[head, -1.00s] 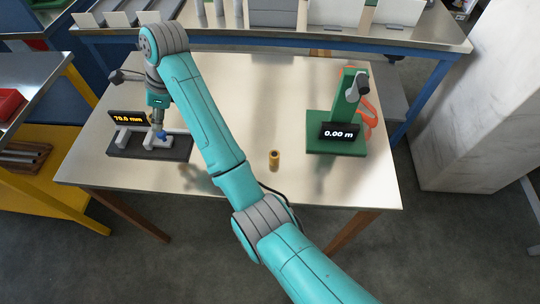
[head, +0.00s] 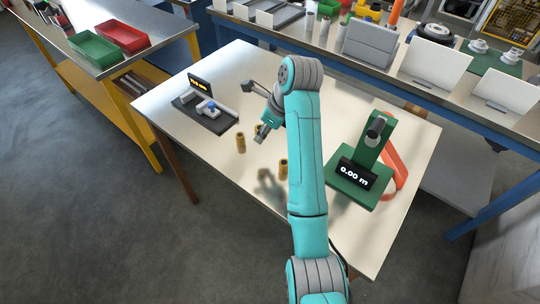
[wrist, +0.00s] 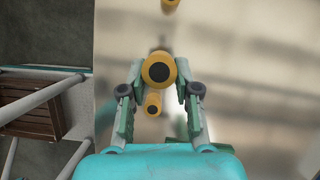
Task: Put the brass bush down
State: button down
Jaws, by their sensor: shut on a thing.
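A brass bush (wrist: 158,70) sits between the fingertips of my gripper (wrist: 158,86) in the wrist view, its dark bore facing the camera. My gripper is shut on it. In the head view my gripper (head: 262,134) hangs over the middle of the table, and the held bush (head: 257,128) shows only in part. Two similar bushes stand upright on the table, one to the left (head: 241,144) and one nearer the front (head: 283,168). In the wrist view one smaller-looking bush (wrist: 153,106) lies below the held one and another (wrist: 170,3) at the top edge. The gap under the held bush is unclear.
A dark measuring fixture (head: 205,112) with a display and blue part stands at the table's left. A green stand (head: 362,160) reading 0.00 m stands at the right, with an orange part beside it. The table top (head: 222,172) is bare at the front left.

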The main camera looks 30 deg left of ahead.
aim_at(261, 156)
notch_tip(261, 156, down, 8)
jog(key=shift+f, duration=0.25)
jog(key=shift+f, duration=0.1)
jog(key=c, duration=0.8)
grip_release()
jog(key=shift+c, duration=0.2)
